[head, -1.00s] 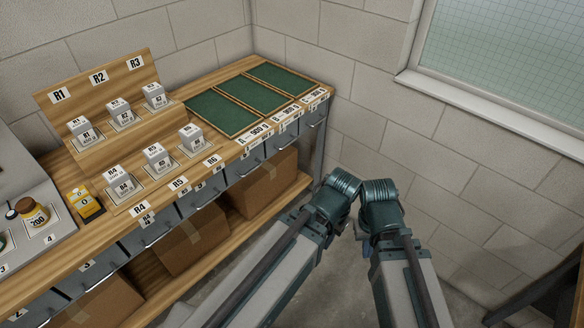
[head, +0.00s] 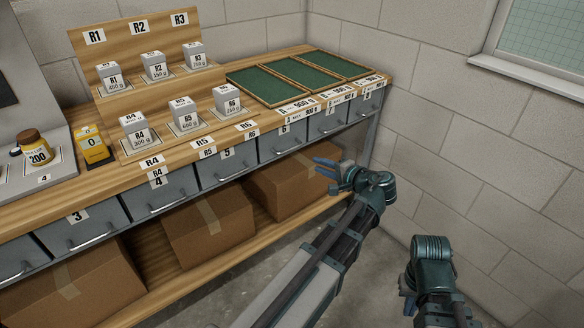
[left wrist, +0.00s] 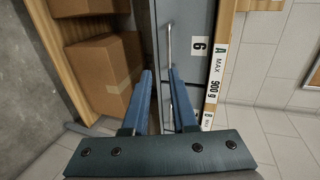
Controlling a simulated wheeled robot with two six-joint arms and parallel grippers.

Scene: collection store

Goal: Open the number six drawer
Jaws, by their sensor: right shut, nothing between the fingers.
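The number six drawer (head: 283,143) is a grey drawer front below the counter edge, with a "6" label above it and a bar handle. It is shut. The left wrist view shows its "6" label (left wrist: 200,46) and its handle (left wrist: 168,42), upright in the picture. My left gripper (head: 322,168) is open and empty, in front of the drawers and a little right of drawer six. In the left wrist view its blue fingers (left wrist: 160,75) point toward the handle, which lies beyond the tips. My right gripper (head: 408,292) is low at right, shut and mostly hidden behind its wrist.
Drawer five (head: 228,168) is to the left of drawer six. Cardboard boxes (head: 210,225) stand on the lower shelf. White weight blocks (head: 227,100) and green-lined trays (head: 270,85) sit on the counter. A block wall (head: 450,130) closes off the right side.

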